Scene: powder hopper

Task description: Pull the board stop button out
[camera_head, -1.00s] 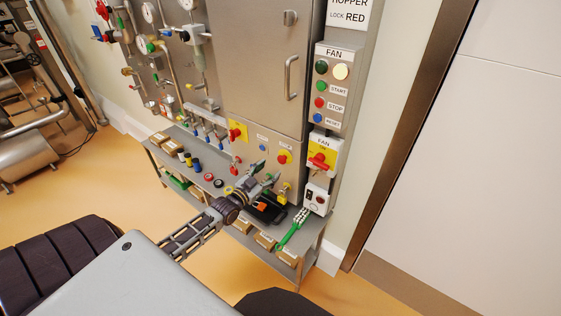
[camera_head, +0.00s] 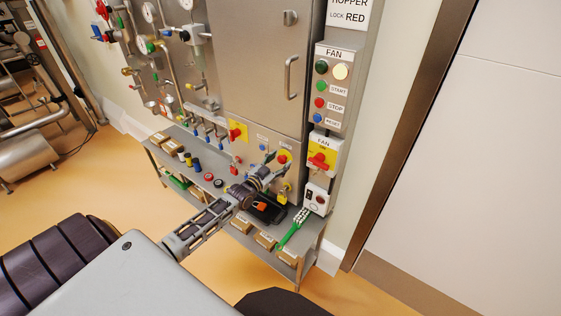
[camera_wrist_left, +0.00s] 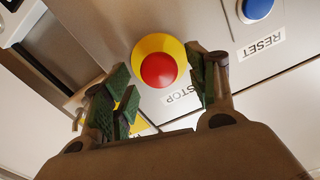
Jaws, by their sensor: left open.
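The board stop button (camera_head: 283,157) is a red mushroom head on a yellow round base, low on the steel board. In the left wrist view, the red button (camera_wrist_left: 158,70) faces me, with a STOP label beside it. My left gripper (camera_head: 272,166) is open just in front of the button, at its lower left in the head view. In the left wrist view, its dark green finger pads stand on either side of the button, and I see no grip on it. How far the fingertips are from the button is hard to tell. My right gripper is not in view.
A blue RESET button (camera_wrist_left: 258,9) sits close by on the board. A red-and-yellow rotary switch (camera_head: 237,132) is to the left, the fan switch (camera_head: 320,158) to the right. Below, a shelf holds a black tray (camera_head: 267,213), a green-handled brush (camera_head: 291,232) and a yellow padlock (camera_head: 282,196).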

